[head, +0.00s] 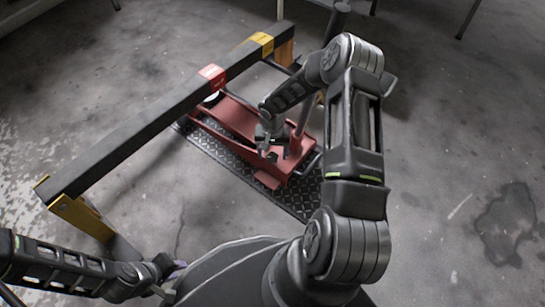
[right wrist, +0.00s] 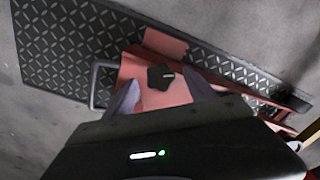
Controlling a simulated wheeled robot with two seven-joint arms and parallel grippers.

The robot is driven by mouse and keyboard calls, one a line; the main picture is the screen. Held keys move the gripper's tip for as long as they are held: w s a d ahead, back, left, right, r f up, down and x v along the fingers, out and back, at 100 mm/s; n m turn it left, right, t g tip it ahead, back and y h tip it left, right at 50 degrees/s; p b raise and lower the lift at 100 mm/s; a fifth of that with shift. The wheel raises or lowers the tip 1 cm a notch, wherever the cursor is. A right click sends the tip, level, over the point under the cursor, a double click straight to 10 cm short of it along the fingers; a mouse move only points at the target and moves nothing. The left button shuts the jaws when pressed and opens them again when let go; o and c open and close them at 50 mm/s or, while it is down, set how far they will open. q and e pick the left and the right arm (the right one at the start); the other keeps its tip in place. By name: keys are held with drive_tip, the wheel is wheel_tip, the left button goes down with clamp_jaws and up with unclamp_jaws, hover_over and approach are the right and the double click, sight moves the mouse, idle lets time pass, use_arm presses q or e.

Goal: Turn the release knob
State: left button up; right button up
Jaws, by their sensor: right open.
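The release knob (right wrist: 160,77) is a small black lobed knob with a light mark, on the red floor jack (right wrist: 163,97). In the head view, the jack (head: 236,118) sits on a dark diamond-plate mat, and my right arm partly covers it. My right gripper (head: 268,148) is over the jack's near end, pointing down. In the right wrist view, its two fingers (right wrist: 162,92) are apart, and the knob shows between and just beyond their tips. I cannot tell whether they touch it. My left gripper (head: 172,282) is low at the left, away from the jack; its jaws are unclear.
A long black beam (head: 150,119) with red and yellow labels rests on yellow-ended stands and crosses left of the jack. The diamond-plate mat (head: 220,158) lies on bare concrete. The floor at right (head: 450,150) is clear. Thin legs show at the top edge.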

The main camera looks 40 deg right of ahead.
drive_tip(key=shift+f, duration=0.75)
drive_tip(key=c, duration=1.3)
